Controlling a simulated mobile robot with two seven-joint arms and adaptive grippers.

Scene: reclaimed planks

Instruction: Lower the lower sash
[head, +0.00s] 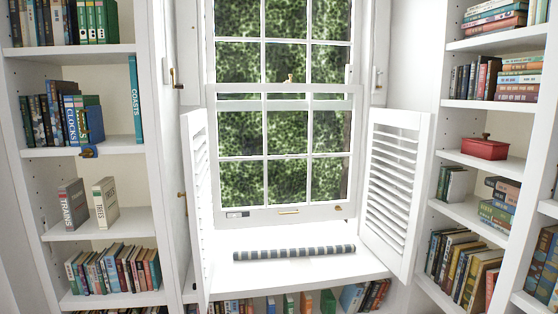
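The lower sash (288,157) is a white frame with several panes, in the middle of the head view between two open shutters. Its top rail (285,88) carries a small brass catch (290,79). A pale horizontal bar shows through the glass just under that rail. The bottom rail (265,220) has a brass lift (288,211) at its middle, a small grey fitting (237,214) at left and a brass piece (338,208) at right. I cannot tell how large any gap under the bottom rail is. Neither of my grippers is in view.
A striped grey-blue roll (294,252) lies across the white window seat (290,272), in front of the sash. Louvred shutters stand open at left (201,195) and right (395,185). Bookshelves flank the window, with a red box (485,149) at right.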

